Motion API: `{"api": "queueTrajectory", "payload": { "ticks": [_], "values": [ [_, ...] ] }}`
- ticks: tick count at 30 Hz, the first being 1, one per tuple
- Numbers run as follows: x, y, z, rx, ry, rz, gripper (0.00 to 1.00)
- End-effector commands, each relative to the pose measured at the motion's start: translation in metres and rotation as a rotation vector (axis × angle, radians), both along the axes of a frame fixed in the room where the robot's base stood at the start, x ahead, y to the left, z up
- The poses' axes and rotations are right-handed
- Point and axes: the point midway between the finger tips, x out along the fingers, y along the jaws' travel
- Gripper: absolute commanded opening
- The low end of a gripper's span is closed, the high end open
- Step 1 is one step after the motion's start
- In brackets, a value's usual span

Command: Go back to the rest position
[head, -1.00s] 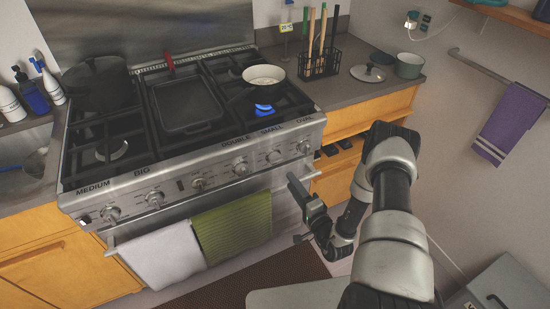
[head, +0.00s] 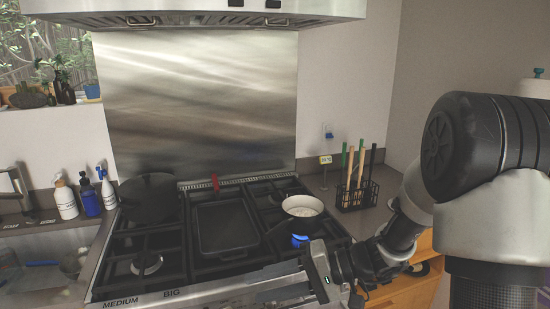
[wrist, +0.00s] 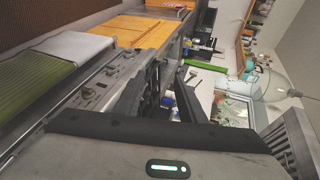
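My gripper (head: 268,281) is at the front edge of the stove, low in the head view. It points left, and its two dark fingers look apart, with nothing seen between them. In the wrist view, the fingers (wrist: 160,98) also show a gap, with the counter and sink area beyond. My arm comes in from the right side of the head view, bent, with a large link close to the camera.
The stove (head: 130,290) holds a dark pot (head: 152,198), a black pan (head: 225,226) and a white pan (head: 302,206) beside a bright blue patch. A utensil rack (head: 352,197) stands right of the stove; bottles (head: 65,200) stand left. A range hood (head: 200,10) hangs above.

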Motion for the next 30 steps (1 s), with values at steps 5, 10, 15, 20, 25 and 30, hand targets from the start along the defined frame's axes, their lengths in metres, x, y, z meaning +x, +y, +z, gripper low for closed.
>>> {"api": "queueTrajectory", "payload": {
  "ticks": [5,10,15,20,25,30],
  "values": [
    [-0.067,-0.015,0.038,-0.333,-0.014,0.120,0.37],
    [-0.111,-0.054,0.060,-0.664,-0.081,0.109,0.37],
    [-0.135,-0.102,0.089,-0.951,-0.210,-0.011,0.37],
    [-0.143,-0.139,0.116,-1.117,-0.337,-0.152,0.37],
    [-0.146,-0.157,0.132,-1.187,-0.409,-0.237,0.37],
    [-0.147,-0.161,0.134,-1.198,-0.417,-0.251,0.37]
  ]
}}
